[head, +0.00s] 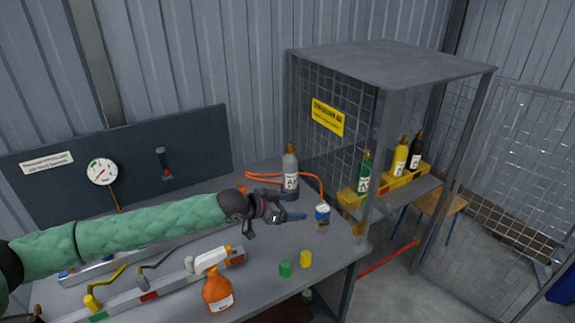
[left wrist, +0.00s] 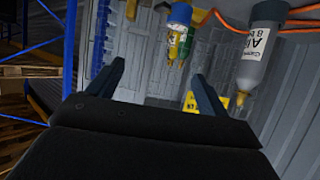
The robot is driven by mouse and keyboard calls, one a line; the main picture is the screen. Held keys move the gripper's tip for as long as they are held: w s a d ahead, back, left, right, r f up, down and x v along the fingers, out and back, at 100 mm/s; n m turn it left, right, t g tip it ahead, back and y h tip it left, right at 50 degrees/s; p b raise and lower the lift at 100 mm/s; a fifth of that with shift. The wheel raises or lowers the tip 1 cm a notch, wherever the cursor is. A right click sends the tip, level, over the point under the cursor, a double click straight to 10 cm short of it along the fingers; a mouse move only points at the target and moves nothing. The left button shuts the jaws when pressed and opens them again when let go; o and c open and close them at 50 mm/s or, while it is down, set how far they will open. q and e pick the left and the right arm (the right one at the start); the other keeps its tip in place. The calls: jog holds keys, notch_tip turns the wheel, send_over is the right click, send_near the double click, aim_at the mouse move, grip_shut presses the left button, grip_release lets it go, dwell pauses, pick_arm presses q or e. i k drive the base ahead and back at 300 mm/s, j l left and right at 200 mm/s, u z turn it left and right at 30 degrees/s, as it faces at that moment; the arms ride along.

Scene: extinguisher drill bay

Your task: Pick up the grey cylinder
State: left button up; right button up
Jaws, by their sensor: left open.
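The grey cylinder (head: 290,173) stands upright on the workbench (head: 255,268), near its back edge. It has a brass top and a white label, and its base sits in a dark round holder. My left gripper (head: 286,206) is open and empty, in front of the cylinder and a little to its left in the head view. In the left wrist view the picture is upside down; the grey cylinder (left wrist: 262,48) shows at the upper right, outside the open fingers (left wrist: 160,72). My right gripper is not in view.
A small blue and white can (head: 322,215) stands right of the gripper, with an orange hose (head: 265,180) behind. A mesh cage (head: 392,60) holds green, yellow and black cylinders. An orange spray bottle (head: 217,290) and green and yellow caps (head: 306,258) stand in front.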

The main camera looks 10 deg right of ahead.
aim_at(290, 161)
jog(key=i, duration=0.9)
